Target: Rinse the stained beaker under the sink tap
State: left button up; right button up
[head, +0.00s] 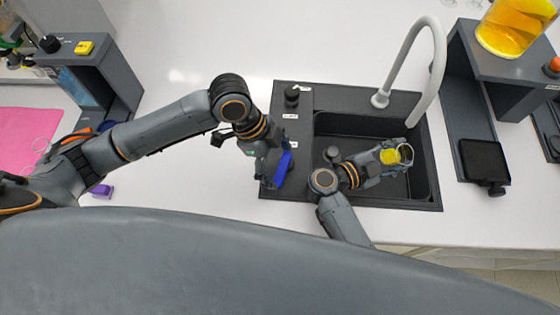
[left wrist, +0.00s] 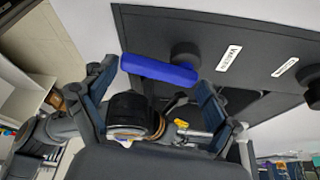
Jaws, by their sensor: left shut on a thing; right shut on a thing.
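The clear beaker (head: 405,154) with a yellow stain lies tilted over the sink basin (head: 330,127), its mouth turned to the right. My right gripper (head: 388,159) is shut on the beaker. The white curved tap (head: 436,60) rises behind the basin, and its spout end hangs just above and behind the beaker. No water stream can be made out. My left gripper (head: 275,165) is at the left deck of the sink, shut on a blue bar-shaped handle (head: 284,168). In the left wrist view the blue handle (left wrist: 160,70) spans between the fingertips, beside a black knob (left wrist: 185,52).
Another black knob (head: 292,92) with a label stands on the sink deck. A dark stand (head: 500,65) with a yellow-filled beaker (head: 515,28) and a black pad (head: 484,160) are at the right. A grey rig (head: 90,65) and pink mat (head: 25,140) are at the left.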

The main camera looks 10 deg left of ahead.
dwell(0.3)
pick_arm(q)
jog(key=o, duration=1.4)
jog(key=shift+o, duration=0.2)
jog(key=shift+r, duration=0.1)
jog(key=v, duration=1.1)
jog(key=shift+w+a+r, duration=0.15)
jog(key=shift+a+r, duration=0.1)
jog(key=shift+r, duration=0.1)
